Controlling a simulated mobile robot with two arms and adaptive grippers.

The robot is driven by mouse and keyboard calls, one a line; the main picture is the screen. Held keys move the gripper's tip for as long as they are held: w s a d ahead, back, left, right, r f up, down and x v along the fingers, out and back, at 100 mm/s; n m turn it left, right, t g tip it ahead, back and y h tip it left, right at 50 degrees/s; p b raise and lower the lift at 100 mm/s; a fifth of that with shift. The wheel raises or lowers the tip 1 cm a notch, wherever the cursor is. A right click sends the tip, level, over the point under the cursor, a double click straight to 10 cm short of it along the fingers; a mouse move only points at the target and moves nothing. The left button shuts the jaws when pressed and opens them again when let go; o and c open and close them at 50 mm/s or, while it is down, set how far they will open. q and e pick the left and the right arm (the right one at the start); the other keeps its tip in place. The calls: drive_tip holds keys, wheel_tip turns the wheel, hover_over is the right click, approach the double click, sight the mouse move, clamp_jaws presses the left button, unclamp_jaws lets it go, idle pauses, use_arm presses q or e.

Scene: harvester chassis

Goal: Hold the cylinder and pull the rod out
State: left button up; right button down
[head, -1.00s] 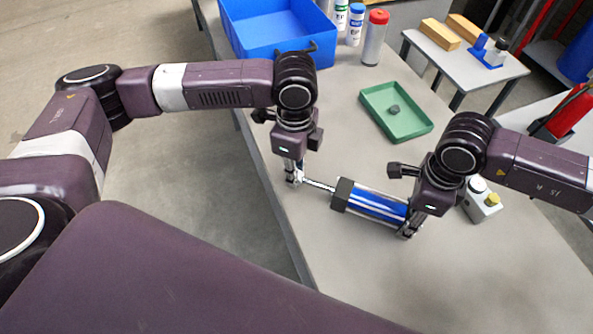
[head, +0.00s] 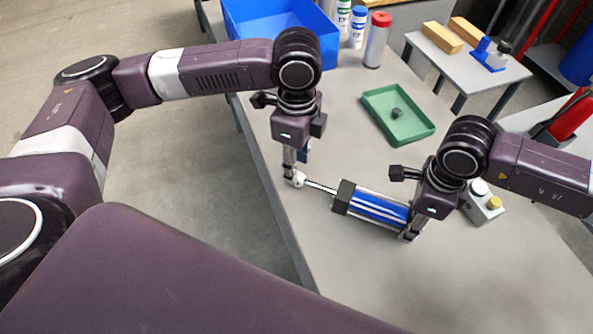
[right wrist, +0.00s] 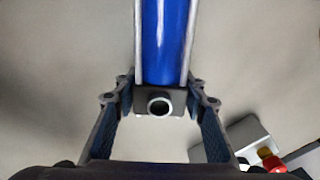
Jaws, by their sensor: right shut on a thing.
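The cylinder (head: 372,207) lies on the grey table, a blue barrel with silver tie rods and dark end blocks. Its thin metal rod (head: 321,188) sticks out to the left and ends in a pale eye (head: 296,180). My left gripper (head: 297,168) is at the eye, pointing down, its fingers apart and a blue pad showing. Whether a finger touches the eye is unclear. My right gripper (head: 409,232) is shut on the cylinder's right end. In the right wrist view its fingers (right wrist: 158,105) flank the end block below the blue barrel (right wrist: 165,40).
A green tray (head: 421,134) with a small dark piece lies behind the cylinder. A blue bin (head: 275,48) and several bottles stand at the back. The table's front right is clear.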

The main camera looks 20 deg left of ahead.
use_arm(q)
wheel_tip(320, 180, up, 8)
drive_tip(key=shift+f, duration=0.15)
use_arm(e)
drive_tip(key=c, duration=1.1)
unclamp_jaws()
drive_tip(key=shift+c, duration=0.2)
drive_tip(key=shift+r, duration=0.1)
